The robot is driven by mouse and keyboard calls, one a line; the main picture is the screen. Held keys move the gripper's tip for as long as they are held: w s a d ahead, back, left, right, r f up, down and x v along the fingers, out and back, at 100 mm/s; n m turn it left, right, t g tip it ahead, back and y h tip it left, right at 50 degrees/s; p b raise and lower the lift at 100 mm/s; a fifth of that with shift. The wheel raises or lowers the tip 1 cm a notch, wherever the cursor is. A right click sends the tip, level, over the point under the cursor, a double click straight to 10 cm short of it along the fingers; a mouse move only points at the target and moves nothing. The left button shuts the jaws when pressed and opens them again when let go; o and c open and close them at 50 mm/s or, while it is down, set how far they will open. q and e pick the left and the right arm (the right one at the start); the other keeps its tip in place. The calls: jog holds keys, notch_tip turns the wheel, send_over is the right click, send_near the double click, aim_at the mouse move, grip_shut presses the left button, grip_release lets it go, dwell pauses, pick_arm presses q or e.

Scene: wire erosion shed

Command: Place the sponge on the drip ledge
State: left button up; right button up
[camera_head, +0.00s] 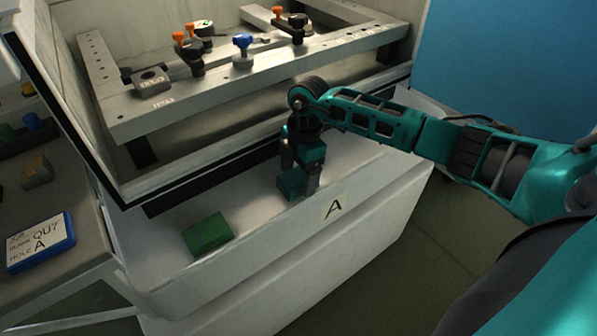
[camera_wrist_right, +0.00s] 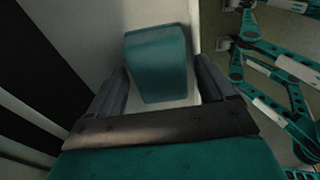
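A teal block, which looks like the sponge (camera_head: 290,185), sits on the pale ledge (camera_head: 262,214) along the front of the machine, left of the letter A label. My right gripper (camera_head: 300,178) points down over it. In the right wrist view the teal sponge (camera_wrist_right: 158,62) lies between the fingers and extends past their tips. Pale gaps show on both sides, so the fingers look open around it. A second block, green (camera_head: 207,234), lies on the same ledge further left. My left gripper is not in view.
A metal clamping frame (camera_head: 200,98) with orange and blue knobs stands behind the ledge. A blue-framed sign (camera_head: 40,243) and a small brown block (camera_head: 36,171) are on the left bench. The ledge between the two blocks is clear.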

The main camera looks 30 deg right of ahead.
aim_at(303, 173)
jog(key=shift+o, duration=0.2)
notch_tip(303, 173, up, 12)
jog(key=d+p, duration=0.1)
jog(key=p, duration=0.1)
jog(key=s+a+f+n+y, duration=0.2)
jog(key=a+y, duration=0.2)
jog(key=a, duration=0.3)
jog(key=s+a+f+n+y, duration=0.15)
jog(key=a+y, duration=0.25)
jog(key=a, duration=0.4)
jog(key=s+a+r+m+t+y, duration=0.2)
jog(key=a+r+t+y, duration=0.35)
jog(key=a+y, duration=0.35)
jog(key=d+f+m+t+h, duration=0.65)
jog(key=m+t+h, duration=0.25)
jog(key=m+t, duration=0.25)
jog(key=s+d+f+m+g+h, duration=0.3)
jog(key=s+f, duration=0.2)
jog(key=f, duration=0.2)
jog(key=s+d+f+m+g+h, duration=0.2)
jog(key=s+d+f+g+h, duration=0.1)
jog(key=s+f, duration=0.3)
jog(key=shift+d+f+m+h, duration=0.35)
jog(key=shift+f+h, duration=0.25)
jog(key=shift+f, duration=0.2)
